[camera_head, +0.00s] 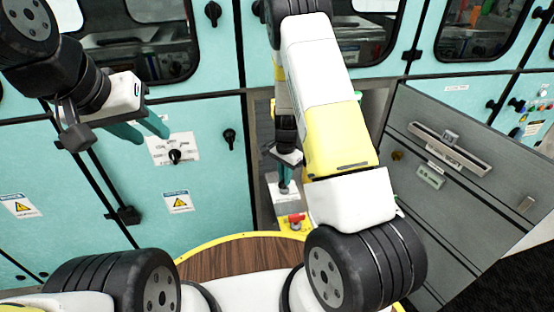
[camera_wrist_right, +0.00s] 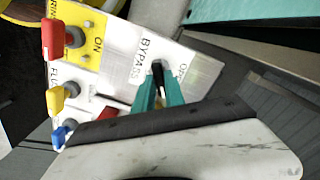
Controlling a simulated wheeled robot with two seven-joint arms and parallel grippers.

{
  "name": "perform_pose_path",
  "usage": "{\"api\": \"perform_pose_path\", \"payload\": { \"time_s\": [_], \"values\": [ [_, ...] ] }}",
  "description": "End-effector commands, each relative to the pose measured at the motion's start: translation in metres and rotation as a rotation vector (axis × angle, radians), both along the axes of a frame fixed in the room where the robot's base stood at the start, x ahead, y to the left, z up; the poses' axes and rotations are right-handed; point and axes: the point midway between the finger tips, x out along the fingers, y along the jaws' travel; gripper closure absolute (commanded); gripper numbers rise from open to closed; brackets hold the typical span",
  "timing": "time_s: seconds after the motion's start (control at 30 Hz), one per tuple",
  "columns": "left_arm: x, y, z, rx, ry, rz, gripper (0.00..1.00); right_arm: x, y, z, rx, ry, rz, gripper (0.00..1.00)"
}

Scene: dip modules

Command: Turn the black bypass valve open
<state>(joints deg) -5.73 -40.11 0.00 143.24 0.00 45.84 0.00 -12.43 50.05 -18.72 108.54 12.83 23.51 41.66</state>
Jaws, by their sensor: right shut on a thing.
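The black bypass valve (camera_wrist_right: 157,67) sits on a white panel marked BYPASS in the right wrist view; part of its handle shows between the teal fingertips. My right gripper (camera_wrist_right: 160,88) is shut on it, with one finger on each side. In the head view my right gripper (camera_head: 286,180) reaches down to the small white panel (camera_head: 284,200), and the valve is hidden there. My left gripper (camera_head: 151,134) is open and empty, in front of the teal cabinets, away from the valve.
A red handle (camera_wrist_right: 52,39) on a yellow plate marked ON, a yellow handle (camera_wrist_right: 57,98) and a blue handle (camera_wrist_right: 60,134) stand left of the valve in the wrist view. A grey cabinet (camera_head: 470,190) is at right in the head view; teal cabinets (camera_head: 215,175) are at left.

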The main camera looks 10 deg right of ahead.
Motion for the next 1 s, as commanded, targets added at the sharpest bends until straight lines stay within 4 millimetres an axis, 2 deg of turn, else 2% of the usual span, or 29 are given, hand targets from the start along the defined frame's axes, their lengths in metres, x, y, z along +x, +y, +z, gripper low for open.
{"api": "perform_pose_path", "payload": {
  "time_s": [0.6,1.0],
  "values": [
    [0.0,0.0,0.0,0.0,0.0,0.0,0.64,0.0005,0.0001,0.0003,0.001,-0.002,0.583,1.0],
    [0.0,0.0,0.0,0.0,0.0,0.0,0.64,0.0004,-0.0001,0.0002,0.0,-0.001,0.869,1.0]
  ]
}}
